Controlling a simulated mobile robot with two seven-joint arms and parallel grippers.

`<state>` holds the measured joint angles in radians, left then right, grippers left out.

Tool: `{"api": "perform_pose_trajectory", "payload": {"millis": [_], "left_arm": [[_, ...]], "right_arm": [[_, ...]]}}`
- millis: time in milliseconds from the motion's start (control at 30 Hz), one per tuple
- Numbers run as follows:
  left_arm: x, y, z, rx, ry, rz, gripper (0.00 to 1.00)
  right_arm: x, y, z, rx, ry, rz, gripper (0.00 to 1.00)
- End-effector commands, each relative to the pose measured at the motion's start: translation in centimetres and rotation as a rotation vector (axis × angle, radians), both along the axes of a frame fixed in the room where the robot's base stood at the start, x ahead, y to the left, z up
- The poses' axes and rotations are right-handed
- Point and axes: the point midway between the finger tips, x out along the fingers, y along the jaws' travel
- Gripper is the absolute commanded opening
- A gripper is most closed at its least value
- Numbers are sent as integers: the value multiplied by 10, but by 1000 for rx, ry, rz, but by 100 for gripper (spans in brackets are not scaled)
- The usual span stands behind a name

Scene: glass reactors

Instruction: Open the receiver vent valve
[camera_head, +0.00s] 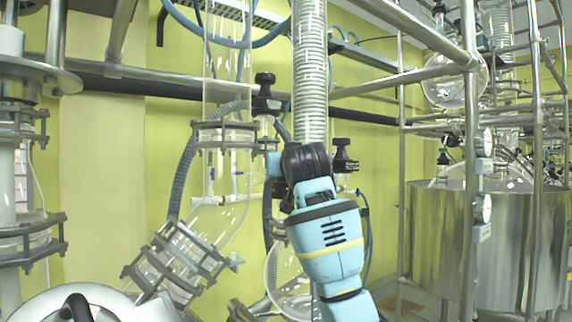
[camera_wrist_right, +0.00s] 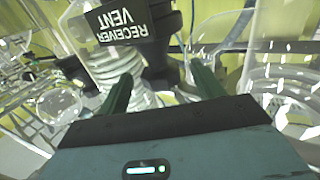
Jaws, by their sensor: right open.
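The receiver vent valve shows in the right wrist view as a black handle (camera_wrist_right: 163,68), beside a black tag (camera_wrist_right: 122,22) whose words "RECEIVER VENT" read upside down. My right gripper (camera_wrist_right: 161,74) is open, with one green finger on each side of the handle and nothing clamped. I cannot tell whether the fingers touch it. In the head view my light-blue right arm rises from the bottom to the glassware, and the black wrist end hides the fingers and most of the valve there. My left gripper is not in view.
Two other black knobs stand close by, one above left (camera_head: 265,88) and one right (camera_head: 343,156). A ribbed glass column (camera_head: 309,70) rises behind my wrist. Clamped glass pipes (camera_head: 180,262) are at left, and a steel vessel (camera_head: 435,240) and metal frame at right.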

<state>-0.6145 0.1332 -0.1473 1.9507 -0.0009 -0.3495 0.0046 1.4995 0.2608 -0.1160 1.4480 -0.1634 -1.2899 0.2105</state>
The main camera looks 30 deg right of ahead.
Motion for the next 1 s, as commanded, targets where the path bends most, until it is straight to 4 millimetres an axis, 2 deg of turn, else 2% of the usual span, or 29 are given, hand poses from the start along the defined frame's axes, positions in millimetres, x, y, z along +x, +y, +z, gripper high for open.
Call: {"api": "perform_pose_trajectory", "payload": {"millis": [200, 533, 867, 1000], "left_arm": [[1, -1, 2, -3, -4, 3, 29], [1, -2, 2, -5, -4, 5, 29], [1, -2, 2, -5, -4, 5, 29], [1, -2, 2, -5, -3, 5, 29]], "right_arm": [[11, -5, 1, 0, -2, 0, 67], [13, -6, 1, 0, -2, 0, 65], [13, -6, 1, 0, -2, 0, 22], [13, -6, 1, 0, -2, 4, 22]]}}
